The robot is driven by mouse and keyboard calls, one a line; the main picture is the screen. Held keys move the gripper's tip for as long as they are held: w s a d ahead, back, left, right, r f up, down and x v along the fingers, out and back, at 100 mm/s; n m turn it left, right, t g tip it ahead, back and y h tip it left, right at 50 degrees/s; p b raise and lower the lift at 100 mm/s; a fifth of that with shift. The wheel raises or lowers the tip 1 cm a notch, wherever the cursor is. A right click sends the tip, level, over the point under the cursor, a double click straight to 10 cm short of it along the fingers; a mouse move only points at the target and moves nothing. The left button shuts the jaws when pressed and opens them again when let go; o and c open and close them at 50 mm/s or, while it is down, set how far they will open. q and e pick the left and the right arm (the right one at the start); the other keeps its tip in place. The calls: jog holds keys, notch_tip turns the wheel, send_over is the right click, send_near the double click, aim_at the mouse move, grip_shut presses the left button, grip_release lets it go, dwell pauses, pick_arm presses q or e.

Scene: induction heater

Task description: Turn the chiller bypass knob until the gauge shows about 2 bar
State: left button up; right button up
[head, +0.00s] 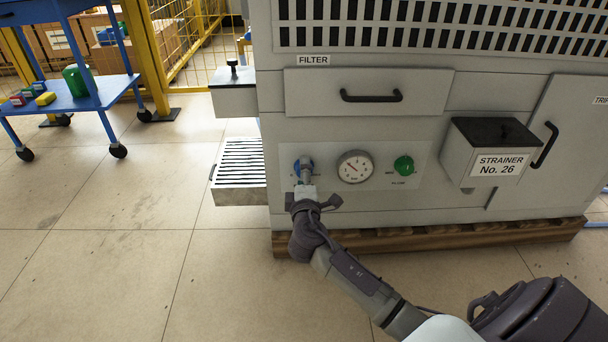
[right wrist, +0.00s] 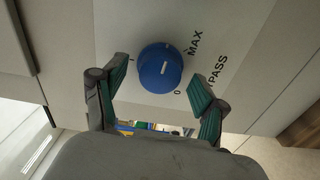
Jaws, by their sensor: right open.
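The blue bypass knob (right wrist: 160,68) is on the chiller's light panel (head: 270,150), with "MAX", "0" and "PASS" printed beside it. In the head view the knob (head: 298,164) is partly hidden by my right gripper (head: 305,176). In the right wrist view my right gripper (right wrist: 163,88) is open, its two fingers on either side of the knob with gaps visible. Whether a fingertip touches it I cannot tell. The round white gauge (head: 355,167) is right of the knob. Its red needle seems to point to the upper left; its numbers are too small to read. My left gripper is not in view.
A strainer box (head: 498,158) juts out farther right. A filter drawer with a black handle (head: 371,96) is above. A slatted tray (head: 239,170) sticks out at left. A blue cart (head: 75,100) stands far left; the floor between is clear.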

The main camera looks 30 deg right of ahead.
jog(key=v, duration=1.1)
jog(key=shift+s, duration=0.35)
jog(key=shift+a, duration=0.1)
